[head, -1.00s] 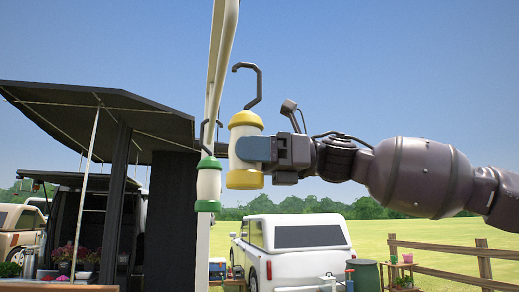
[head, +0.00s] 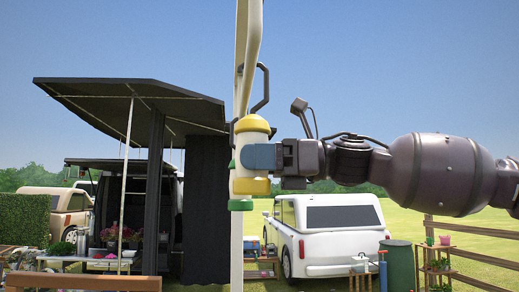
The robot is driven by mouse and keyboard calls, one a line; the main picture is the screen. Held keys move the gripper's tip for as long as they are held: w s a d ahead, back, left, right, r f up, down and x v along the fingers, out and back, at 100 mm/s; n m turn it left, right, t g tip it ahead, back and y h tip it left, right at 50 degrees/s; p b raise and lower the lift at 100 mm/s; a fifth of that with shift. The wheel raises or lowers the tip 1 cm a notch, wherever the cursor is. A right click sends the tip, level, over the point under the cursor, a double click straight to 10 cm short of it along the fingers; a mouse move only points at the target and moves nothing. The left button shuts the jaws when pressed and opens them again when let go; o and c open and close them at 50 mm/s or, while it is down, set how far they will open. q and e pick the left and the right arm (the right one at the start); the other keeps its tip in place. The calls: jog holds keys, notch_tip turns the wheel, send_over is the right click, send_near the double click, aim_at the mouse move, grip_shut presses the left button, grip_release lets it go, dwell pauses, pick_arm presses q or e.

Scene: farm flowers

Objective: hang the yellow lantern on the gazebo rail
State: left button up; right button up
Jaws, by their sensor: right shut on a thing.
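The yellow lantern (head: 250,124), white-bodied with yellow caps and a dark hook (head: 263,85), hangs upright in my right gripper (head: 258,157). The gripper's blue finger pads are shut on its body. The hook's upper end lies beside the white gazebo rail (head: 250,45) in the picture; I cannot tell whether it touches. A green lantern (head: 240,205) is mostly hidden behind the yellow one, with its lower green cap showing below. My left gripper is not in view.
A white gazebo post (head: 237,255) stands below the lanterns. A dark-canopied stall (head: 130,100) is at left. A white car (head: 325,235), a green barrel (head: 400,265) and a wooden fence (head: 480,258) are beyond at right. Open sky surrounds the hook's right side.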

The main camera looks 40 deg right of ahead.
aim_at(245, 184)
jog(key=shift+w+a+r+p, duration=0.1)
jog(key=shift+a+r+p, duration=0.05)
jog(key=shift+p, duration=0.35)
jog(key=shift+w+a+p, duration=0.2)
jog(key=shift+p, duration=0.55)
jog(key=shift+w+a+f+p, duration=0.1)
jog(key=shift+w+f+p, duration=0.1)
jog(key=shift+p, duration=0.3)
notch_tip(245, 184, down, 2)
jog(key=b, duration=0.2)
jog(key=shift+f+b, duration=0.1)
jog(key=shift+b, duration=0.2)
jog(key=shift+s+f+b, duration=0.1)
jog(key=shift+f+b, duration=0.15)
jog(key=shift+b, duration=0.35)
jog(key=shift+f+b, duration=0.3)
jog(key=shift+b, duration=0.2)
jog(key=shift+f+b, duration=0.15)
jog(key=shift+b, duration=0.2)
jog(key=shift+f, duration=0.1)
